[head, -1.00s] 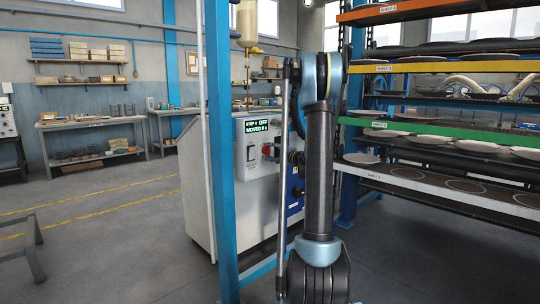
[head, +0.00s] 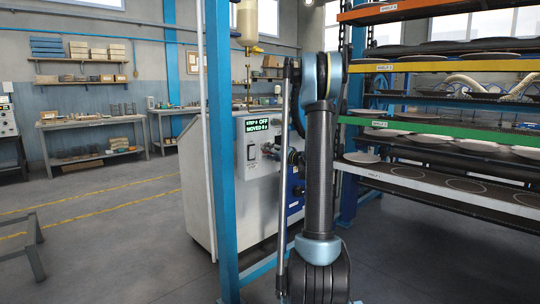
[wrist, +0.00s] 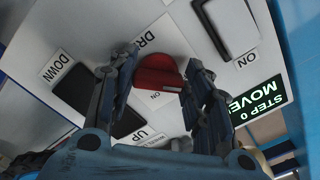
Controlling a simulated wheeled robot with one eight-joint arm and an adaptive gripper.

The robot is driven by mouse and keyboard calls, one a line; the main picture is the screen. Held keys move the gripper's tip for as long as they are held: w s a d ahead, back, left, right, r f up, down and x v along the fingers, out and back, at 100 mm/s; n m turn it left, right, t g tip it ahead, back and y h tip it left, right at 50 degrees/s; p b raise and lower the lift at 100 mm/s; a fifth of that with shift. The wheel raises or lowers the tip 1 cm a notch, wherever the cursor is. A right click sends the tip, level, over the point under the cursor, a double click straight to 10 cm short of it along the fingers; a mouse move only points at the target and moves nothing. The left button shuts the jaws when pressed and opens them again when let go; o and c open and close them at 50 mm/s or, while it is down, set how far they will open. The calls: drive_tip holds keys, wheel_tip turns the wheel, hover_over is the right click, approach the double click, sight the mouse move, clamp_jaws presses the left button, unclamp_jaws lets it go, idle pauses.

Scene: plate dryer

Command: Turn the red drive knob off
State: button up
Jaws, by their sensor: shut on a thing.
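The red drive knob (wrist: 158,72) is on the white panel in the wrist view, with part of a "DR" label and an "ON" label beside it. The fingers of my gripper (wrist: 163,78) stand on both sides of the knob, shut on it. In the head view my gripper (head: 272,152) reaches the control panel and hides the knob.
Black buttons labelled DOWN (wrist: 72,88) and UP (wrist: 128,122) lie close to the fingers. A black-framed switch (wrist: 226,25) is above right. A blue post (head: 221,150) stands left of my arm, and the plate rack (head: 430,128) stands right.

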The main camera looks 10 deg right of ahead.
drive_tip(key=shift+d+f+n, duration=0.1)
drive_tip(key=shift+f+n, duration=0.05)
drive_tip(key=shift+n, duration=0.45)
drive_tip(key=o, duration=1.1)
drive_tip(key=shift+w, duration=0.15)
drive_tip(key=shift+c, duration=0.2)
drive_tip(key=v, duration=1.2)
